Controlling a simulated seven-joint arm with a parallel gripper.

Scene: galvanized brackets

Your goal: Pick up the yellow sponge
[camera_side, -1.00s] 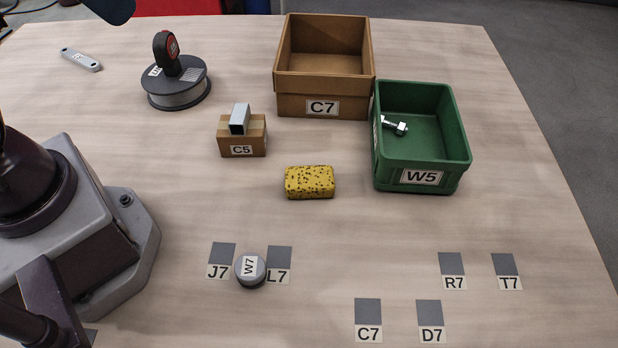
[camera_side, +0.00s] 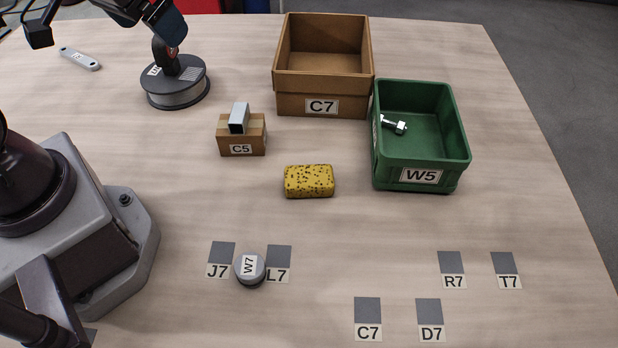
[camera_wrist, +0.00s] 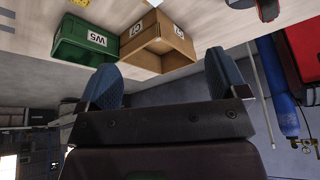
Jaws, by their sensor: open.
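The yellow sponge (camera_side: 309,181) with dark specks lies flat on the table in the middle of the side view, left of the green bin. In the wrist view, a small yellow part of the sponge (camera_wrist: 82,2) shows at the top edge. My gripper (camera_wrist: 163,82) is open and empty, with its two blue fingers wide apart. In the side view, part of my gripper (camera_side: 163,20) shows at the upper left, over the spool and well away from the sponge.
A small box C5 (camera_side: 228,145) bears a grey square tube (camera_side: 238,120). The green bin W5 (camera_side: 445,178) holds a bolt (camera_side: 398,126). A round W7 piece (camera_side: 249,268) lies in front.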

